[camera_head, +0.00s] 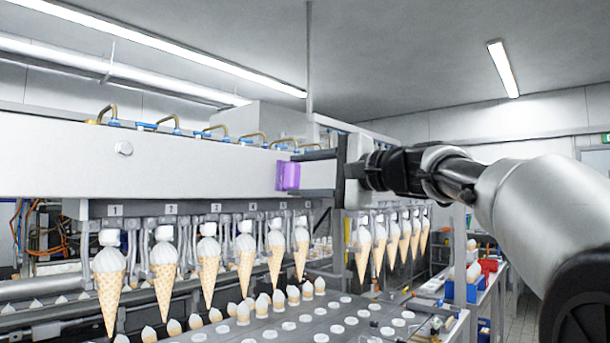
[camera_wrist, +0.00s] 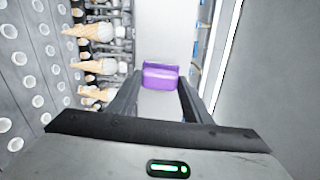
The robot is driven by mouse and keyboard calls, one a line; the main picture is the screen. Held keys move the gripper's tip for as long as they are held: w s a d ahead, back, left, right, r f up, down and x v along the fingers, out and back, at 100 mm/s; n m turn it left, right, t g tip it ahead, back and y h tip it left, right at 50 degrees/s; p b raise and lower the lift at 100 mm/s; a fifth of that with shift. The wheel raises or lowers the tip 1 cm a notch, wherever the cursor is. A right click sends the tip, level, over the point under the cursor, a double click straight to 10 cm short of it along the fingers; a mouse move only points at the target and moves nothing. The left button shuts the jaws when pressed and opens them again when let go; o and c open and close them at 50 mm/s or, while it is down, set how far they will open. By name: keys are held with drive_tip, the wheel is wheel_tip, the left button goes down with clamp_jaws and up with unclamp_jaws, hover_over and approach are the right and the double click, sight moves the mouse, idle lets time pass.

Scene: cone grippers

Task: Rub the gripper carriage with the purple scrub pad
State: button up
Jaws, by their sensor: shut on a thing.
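The gripper carriage (camera_head: 190,165) is a long pale housing across the left of the head view, with numbered plates below and cones hanging under it. It shows as a pale surface in the wrist view (camera_wrist: 167,25). The purple scrub pad (camera_head: 287,177) overlaps the carriage's right part in the head view. My gripper (camera_head: 302,175) comes from the right and is shut on the pad. In the wrist view the pad (camera_wrist: 160,75) sits between the fingertips, in front of the pale surface. I cannot tell whether the pad touches the carriage.
Several filled cones (camera_head: 209,265) hang in a row below the carriage. A conveyor (camera_head: 330,325) with round white holes runs beneath, with more cones standing in it. Blue fittings and brass-coloured hoses (camera_head: 168,122) line the carriage top. A blue bin (camera_head: 462,291) stands at right.

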drive_tip(key=shift+w+a, duration=0.1)
drive_tip(key=shift+a, duration=0.05)
drive_tip(key=w+d+p, duration=0.2)
drive_tip(key=w, duration=0.1)
drive_tip(key=shift+w+d, duration=0.1)
drive_tip(key=shift+d, duration=0.1)
idle(0.3)
drive_tip(key=shift+s+a+b, duration=0.6)
drive_tip(key=shift+s+a, duration=0.05)
drive_tip(key=shift+s, duration=0.2)
drive_tip(key=shift+s+a+b, duration=0.6)
drive_tip(key=shift+s, duration=0.25)
drive_tip(key=shift+d, duration=0.1)
